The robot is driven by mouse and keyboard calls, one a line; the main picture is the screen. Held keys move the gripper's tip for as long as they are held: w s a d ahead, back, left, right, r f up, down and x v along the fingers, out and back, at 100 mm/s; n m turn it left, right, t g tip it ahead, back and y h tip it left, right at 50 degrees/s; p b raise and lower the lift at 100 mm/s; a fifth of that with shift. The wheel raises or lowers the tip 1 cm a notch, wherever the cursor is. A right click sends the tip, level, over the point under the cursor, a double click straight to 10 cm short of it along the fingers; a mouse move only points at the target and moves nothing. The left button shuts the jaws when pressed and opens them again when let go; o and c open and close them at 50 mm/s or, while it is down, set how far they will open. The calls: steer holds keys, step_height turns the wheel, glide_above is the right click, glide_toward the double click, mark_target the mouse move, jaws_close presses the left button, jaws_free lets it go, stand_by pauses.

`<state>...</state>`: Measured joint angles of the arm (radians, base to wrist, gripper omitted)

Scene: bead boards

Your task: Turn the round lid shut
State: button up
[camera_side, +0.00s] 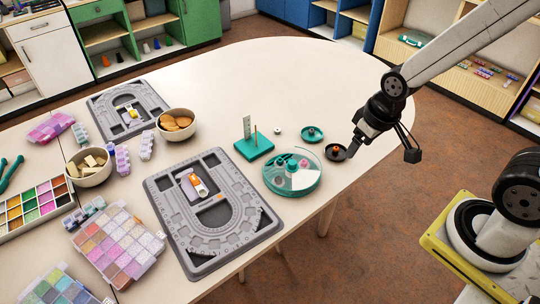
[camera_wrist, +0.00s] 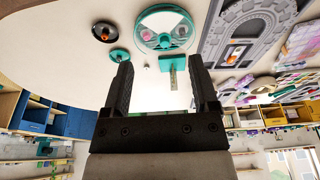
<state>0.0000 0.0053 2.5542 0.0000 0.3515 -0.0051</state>
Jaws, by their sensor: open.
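A round teal box (camera_side: 291,190) with inner compartments stands near the table's right edge; it also shows at the top of the wrist view (camera_wrist: 185,43). A clear round lid (camera_side: 303,164) appears to lie over it, with a teal knob near its middle. Pink and white things show through it. I cannot tell how far the lid is turned. My gripper (camera_side: 355,148) is open and empty, to the right of the box and apart from the lid. Its two fingers show in the wrist view (camera_wrist: 160,68), with nothing between them.
A dark dish with an orange middle (camera_side: 336,152) lies close by my gripper. A small teal disc (camera_side: 312,134) and a teal stand with a post (camera_side: 254,145) are behind the box. A grey bead board (camera_side: 212,235) lies left. The table's far part is clear.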

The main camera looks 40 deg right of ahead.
steer(key=w, duration=0.1)
steer(key=n+g, duration=0.2)
steer(key=n, duration=0.7)
glide_toward(292, 162)
steer(key=shift+s+f, duration=0.1)
steer(key=shift+w+f+g, duration=0.3)
steer(key=shift+w+f, duration=0.1)
steer(key=shift+f, duration=0.2)
steer(key=shift+f, duration=0.15)
steer(key=shift+f, duration=3.75)
jaws_close()
